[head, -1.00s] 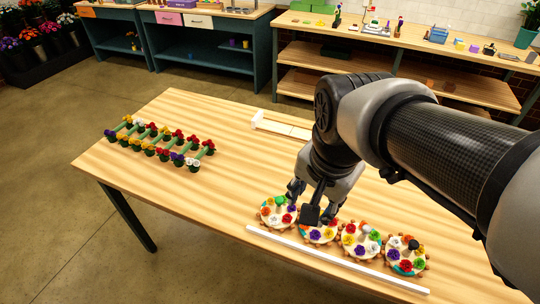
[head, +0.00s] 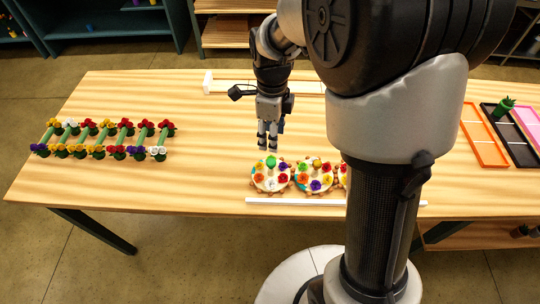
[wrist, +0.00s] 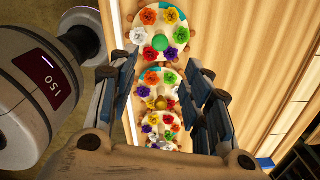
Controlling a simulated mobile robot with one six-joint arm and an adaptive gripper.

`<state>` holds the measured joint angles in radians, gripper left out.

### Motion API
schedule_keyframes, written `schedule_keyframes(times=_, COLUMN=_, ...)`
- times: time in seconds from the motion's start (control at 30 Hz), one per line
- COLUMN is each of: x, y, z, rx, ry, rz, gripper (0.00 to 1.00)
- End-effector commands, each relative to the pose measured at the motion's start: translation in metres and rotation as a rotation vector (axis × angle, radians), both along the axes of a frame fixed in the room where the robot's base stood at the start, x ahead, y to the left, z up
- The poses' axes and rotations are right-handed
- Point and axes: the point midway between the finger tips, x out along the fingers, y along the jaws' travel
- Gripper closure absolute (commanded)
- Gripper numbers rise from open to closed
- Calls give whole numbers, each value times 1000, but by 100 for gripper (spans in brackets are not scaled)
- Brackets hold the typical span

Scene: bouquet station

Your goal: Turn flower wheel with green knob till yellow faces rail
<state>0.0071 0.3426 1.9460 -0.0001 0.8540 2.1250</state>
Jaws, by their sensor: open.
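The flower wheel with the green knob (head: 271,162) is the leftmost wheel on the table in the head view. In the wrist view the wheel's pale disc (wrist: 160,26) carries orange, yellow, white, red, purple and green flowers around the green knob. The white rail (head: 290,201) runs along the near side of the wheels. My gripper (head: 267,148) is open and empty, pointing down just behind and above this wheel, apart from the knob.
A second wheel (head: 316,178) stands close on the right; further wheels are partly hidden by my arm. A row of flowered green stems (head: 110,138) lies at the left. Orange (head: 482,135) and black trays lie at the right.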

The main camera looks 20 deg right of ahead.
Motion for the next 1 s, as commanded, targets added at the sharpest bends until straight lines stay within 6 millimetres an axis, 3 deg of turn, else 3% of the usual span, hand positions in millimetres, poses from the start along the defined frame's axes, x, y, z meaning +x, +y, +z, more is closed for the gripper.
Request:
schedule_keyframes(times=0.03, x=-1, y=0, z=-16, rx=0, ry=4, rz=0, gripper=55)
schedule_keyframes(times=0.2, x=-1, y=0, z=-53, rx=0, ry=4, rz=1, gripper=55)
schedule_keyframes(times=0.5, x=-1, y=0, z=-104, rx=0, ry=2, rz=2, gripper=55)
schedule_keyframes(times=0.7, x=0, y=0, z=-116, rx=0, ry=0, rz=2, gripper=55)
schedule_keyframes(times=1.0, x=0, y=0, z=-117, rx=0, ry=-1, rz=2, gripper=57)
